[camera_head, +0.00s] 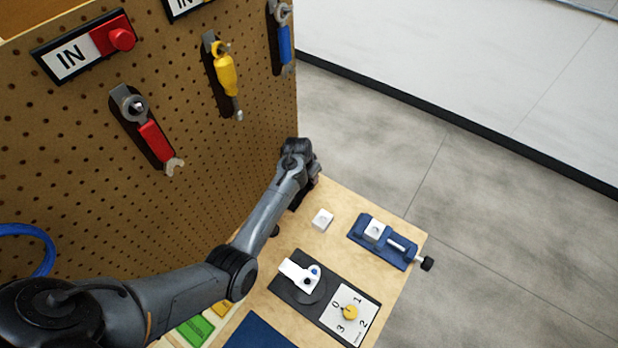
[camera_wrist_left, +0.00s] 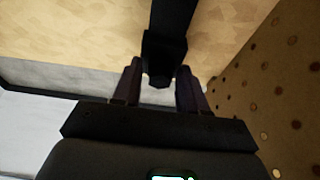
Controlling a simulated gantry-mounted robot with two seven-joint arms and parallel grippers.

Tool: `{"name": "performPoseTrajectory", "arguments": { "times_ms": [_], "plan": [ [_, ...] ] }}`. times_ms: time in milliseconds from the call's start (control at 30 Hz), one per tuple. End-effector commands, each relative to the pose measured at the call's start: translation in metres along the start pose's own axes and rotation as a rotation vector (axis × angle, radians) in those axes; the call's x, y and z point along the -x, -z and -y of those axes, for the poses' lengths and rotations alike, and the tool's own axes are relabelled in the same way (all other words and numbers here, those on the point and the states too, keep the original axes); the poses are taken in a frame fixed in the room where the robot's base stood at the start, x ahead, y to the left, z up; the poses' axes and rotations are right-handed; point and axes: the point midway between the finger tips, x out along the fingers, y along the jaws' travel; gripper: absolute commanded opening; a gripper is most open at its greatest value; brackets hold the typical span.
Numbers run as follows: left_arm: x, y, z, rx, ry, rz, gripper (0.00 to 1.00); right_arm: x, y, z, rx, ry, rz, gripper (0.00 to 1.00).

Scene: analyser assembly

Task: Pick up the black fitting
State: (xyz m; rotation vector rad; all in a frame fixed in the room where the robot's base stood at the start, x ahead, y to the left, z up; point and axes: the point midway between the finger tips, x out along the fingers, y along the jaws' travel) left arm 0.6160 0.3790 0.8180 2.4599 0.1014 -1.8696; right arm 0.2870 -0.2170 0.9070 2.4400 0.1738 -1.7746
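My left arm reaches across the bench, and its left gripper (camera_head: 306,194) is at the pegboard's right edge, low by the table. In the left wrist view the two fingers (camera_wrist_left: 158,88) are apart. A long black piece (camera_wrist_left: 168,35), which looks like the black fitting, comes down from the top of that view to the space between the fingertips. I cannot tell whether it touches either finger. In the head view the gripper and arm hide it. My right gripper is in neither view.
A white block (camera_head: 322,219) and a blue vise (camera_head: 384,251) holding another white block stand right of the gripper. A dark plate (camera_head: 294,295) with a white lever and yellow dial is nearer. The pegboard (camera_head: 200,130) with hanging tools rises close on the left.

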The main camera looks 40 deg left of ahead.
Motion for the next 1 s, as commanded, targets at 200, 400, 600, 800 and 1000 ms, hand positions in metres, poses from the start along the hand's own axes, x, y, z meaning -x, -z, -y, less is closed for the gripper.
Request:
{"name": "performPoseTrajectory", "arguments": {
  "times_ms": [200,400,600,800,1000],
  "plan": [
    [0.000,0.000,0.000,0.000,0.000,0.000,0.08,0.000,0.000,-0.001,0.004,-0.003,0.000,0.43],
    [0.000,0.000,0.000,0.000,0.000,0.000,0.00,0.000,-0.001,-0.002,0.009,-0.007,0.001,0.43],
    [0.003,0.001,0.000,0.000,0.001,0.000,0.00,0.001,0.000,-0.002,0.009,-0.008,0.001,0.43],
    [0.018,0.005,0.001,0.000,0.002,-0.002,0.00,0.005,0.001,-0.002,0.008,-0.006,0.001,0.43],
    [0.046,0.014,-0.009,-0.004,0.000,-0.001,0.00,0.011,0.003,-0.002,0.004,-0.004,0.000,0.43]
  ]
}}
